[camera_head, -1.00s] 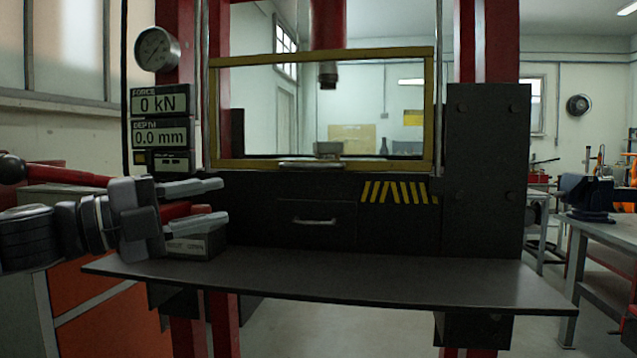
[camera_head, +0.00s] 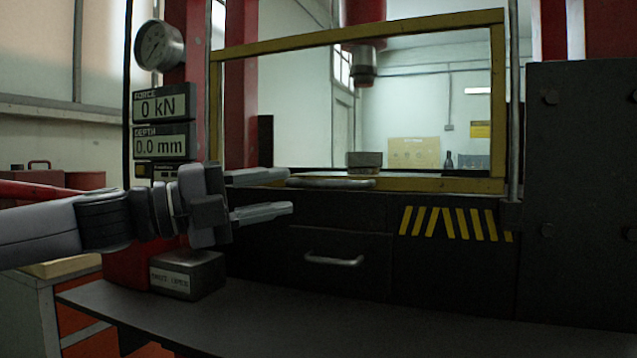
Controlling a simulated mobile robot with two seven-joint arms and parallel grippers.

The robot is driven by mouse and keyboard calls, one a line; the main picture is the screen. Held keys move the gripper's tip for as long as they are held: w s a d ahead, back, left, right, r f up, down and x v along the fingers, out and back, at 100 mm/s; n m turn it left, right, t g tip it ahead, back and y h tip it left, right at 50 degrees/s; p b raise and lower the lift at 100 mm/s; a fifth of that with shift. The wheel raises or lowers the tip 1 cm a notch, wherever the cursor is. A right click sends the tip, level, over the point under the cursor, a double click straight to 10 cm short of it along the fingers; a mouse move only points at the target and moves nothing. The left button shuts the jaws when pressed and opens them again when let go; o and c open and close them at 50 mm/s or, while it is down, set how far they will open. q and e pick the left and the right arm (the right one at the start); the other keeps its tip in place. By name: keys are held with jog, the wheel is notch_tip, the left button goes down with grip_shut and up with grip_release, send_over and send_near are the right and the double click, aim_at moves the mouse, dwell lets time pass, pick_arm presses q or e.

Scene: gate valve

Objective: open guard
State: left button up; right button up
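The guard (camera_head: 498,110) is a yellow-framed clear panel on the front of the press, and it is down. Its metal handle bar (camera_head: 330,183) runs along the lower edge. My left gripper (camera_head: 289,194) comes in from the left with its two fingers apart and nothing seen between them. Its fingertips are just left of and slightly below the handle's left end in the picture; I cannot tell the gap in depth. My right gripper is out of view.
Readouts (camera_head: 160,125) and a dial gauge (camera_head: 158,46) are on the left column. A drawer handle (camera_head: 334,260) sits below the guard. A small grey block (camera_head: 187,274) stands on the dark shelf (camera_head: 260,318). The right part of the shelf is clear.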

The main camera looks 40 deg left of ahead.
aim_at(318, 185)
pick_arm(q)
jog(key=shift+p+x, duration=0.5)
jog(key=shift+x, duration=0.55)
jog(key=shift+p+x, duration=0.4)
jog(key=shift+x, duration=0.4)
jog(key=shift+w+d+r, duration=0.1)
jog(key=shift+w+r, duration=0.05)
jog(key=shift+w, duration=0.05)
jog(key=p+x, duration=0.1)
jog(key=p, duration=0.4)
jog(key=shift+w+d+r, duration=0.1)
jog(key=shift+w+r, duration=0.05)
jog(key=shift+w, duration=0.05)
jog(key=shift+w+d+p, duration=0.15)
jog(key=shift+w+p, duration=0.1)
jog(key=shift+p, duration=1)
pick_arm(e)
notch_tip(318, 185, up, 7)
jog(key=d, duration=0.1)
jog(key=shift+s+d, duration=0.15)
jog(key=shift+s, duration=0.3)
pick_arm(q)
grip_shut()
